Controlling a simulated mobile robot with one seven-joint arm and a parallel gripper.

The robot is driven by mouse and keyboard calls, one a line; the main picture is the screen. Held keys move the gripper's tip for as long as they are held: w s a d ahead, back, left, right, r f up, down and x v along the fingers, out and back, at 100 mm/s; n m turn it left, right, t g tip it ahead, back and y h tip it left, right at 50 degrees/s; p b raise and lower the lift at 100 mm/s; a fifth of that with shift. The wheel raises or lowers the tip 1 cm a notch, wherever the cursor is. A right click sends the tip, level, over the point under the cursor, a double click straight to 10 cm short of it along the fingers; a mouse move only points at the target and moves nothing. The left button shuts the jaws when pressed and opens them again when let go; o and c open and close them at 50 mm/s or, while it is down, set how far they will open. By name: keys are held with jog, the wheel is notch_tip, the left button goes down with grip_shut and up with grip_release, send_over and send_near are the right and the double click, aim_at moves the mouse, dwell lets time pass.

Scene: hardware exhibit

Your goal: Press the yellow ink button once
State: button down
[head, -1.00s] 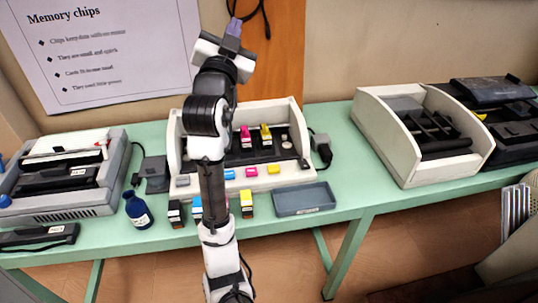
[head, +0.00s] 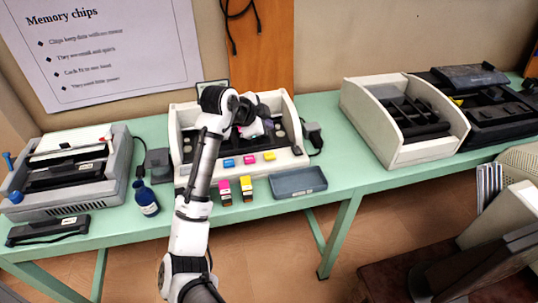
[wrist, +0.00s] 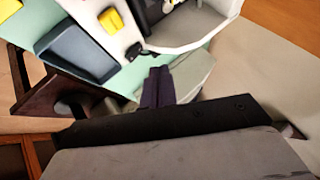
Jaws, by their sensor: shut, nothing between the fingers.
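The yellow ink button (head: 269,156) is on the right of a row of coloured buttons on the front ledge of the white printer (head: 298,160). To its left are the magenta button (head: 250,159) and the blue button (head: 229,163). In the wrist view the yellow button (wrist: 110,20) shows at the top, up and left of my fingertips. My gripper (wrist: 158,72) is shut and empty, its dark purple fingers together and apart from the button. In the head view my gripper is over the printer's interior, partly hidden by my wrist.
A black adapter (head: 313,136) stands at the printer's right side. A blue bottle (head: 146,200) stands to the left. An open white housing (head: 372,140) is farther right.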

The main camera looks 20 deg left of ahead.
aim_at(267, 156)
jog(key=shift+f+b, duration=2.85)
jog(key=shift+f, duration=1.55)
jog(key=shift+f+b, duration=0.4)
jog(key=shift+f+b, duration=0.45)
jog(key=shift+f, duration=0.1)
jog(key=shift+r, duration=0.1)
jog(key=shift+r+p, duration=0.6)
jog(key=shift+r, duration=0.25)
jog(key=shift+r, duration=0.15)
